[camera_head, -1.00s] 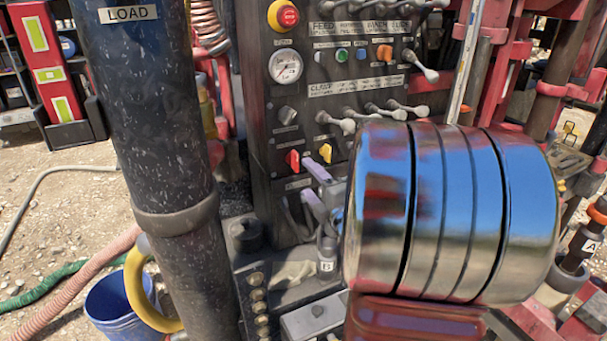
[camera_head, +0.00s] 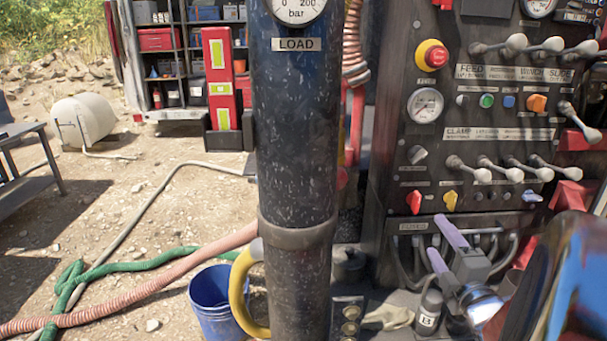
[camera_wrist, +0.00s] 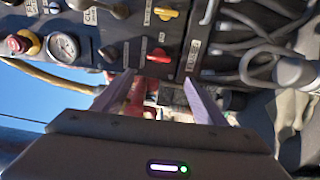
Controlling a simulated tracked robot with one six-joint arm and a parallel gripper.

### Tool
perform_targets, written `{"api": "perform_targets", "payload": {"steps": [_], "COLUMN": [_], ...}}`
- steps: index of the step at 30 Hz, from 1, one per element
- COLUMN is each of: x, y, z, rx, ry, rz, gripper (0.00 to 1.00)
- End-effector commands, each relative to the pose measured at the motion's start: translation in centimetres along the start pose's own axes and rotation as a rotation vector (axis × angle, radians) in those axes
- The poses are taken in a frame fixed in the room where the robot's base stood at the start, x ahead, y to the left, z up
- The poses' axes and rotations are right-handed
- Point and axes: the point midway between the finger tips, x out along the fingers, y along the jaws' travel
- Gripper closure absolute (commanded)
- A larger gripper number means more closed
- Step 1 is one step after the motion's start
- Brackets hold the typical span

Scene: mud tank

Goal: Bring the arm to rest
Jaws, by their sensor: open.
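My gripper (camera_head: 434,234) is in front of the lower part of the dark control panel (camera_head: 480,130) in the head view. Its two pale purple fingers are apart, with nothing held between them. In the wrist view, the open fingers of my gripper (camera_wrist: 158,80) point towards the panel, which appears turned on its side. A shiny part of my arm fills the lower right corner of the head view. Most of the arm is out of view there, and I cannot tell whether the fingertips touch the panel.
A dark column marked LOAD (camera_head: 295,130) stands left of the panel. A blue bucket (camera_head: 215,305), a pink hose (camera_head: 150,285) and a green hose (camera_head: 130,264) lie left of it. Levers (camera_head: 515,172) stick out from the panel. Gravel ground is open at the left.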

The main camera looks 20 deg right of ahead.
Motion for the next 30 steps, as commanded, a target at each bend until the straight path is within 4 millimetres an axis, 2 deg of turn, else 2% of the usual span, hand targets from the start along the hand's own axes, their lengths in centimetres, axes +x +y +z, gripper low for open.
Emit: {"api": "perform_targets", "payload": {"steps": [8,14,22,30], "x": [0.7,1.8,1.7,-0.4], "y": [0.1,0.4,0.5,0.2], "z": [-0.7,-2.5,-5.9,-10.3], "rx": [0.039,0.158,0.377,0.621], "ry": [-0.019,-0.078,-0.181,-0.282], "rz": [-0.037,-0.127,-0.253,-0.383], "gripper": [0.34,0.34,0.34,0.34]}}
